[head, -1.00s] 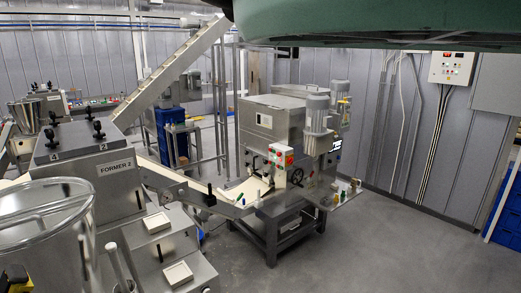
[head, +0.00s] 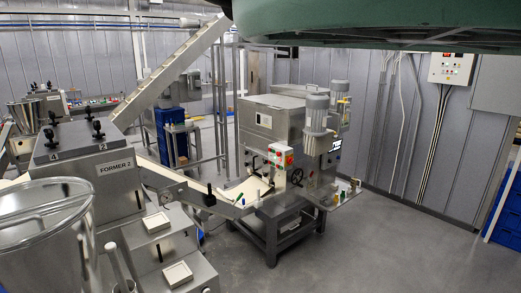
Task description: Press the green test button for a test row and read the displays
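A steel machine (head: 272,122) with two upright motors stands mid-room on a dark frame. A pale control box (head: 282,158) on its front carries small red and green buttons, too small to read. A small dark display (head: 337,145) shows on the machine's right side; its content is unreadable. I cannot tell which button is the green test button. My gripper is out of view.
Former 2 (head: 95,165) and a large steel hopper (head: 45,235) fill the left foreground. A sloping conveyor (head: 175,70) rises behind. A wall panel (head: 452,68) with buttons hangs at the right. The grey floor (head: 370,245) is clear at front right.

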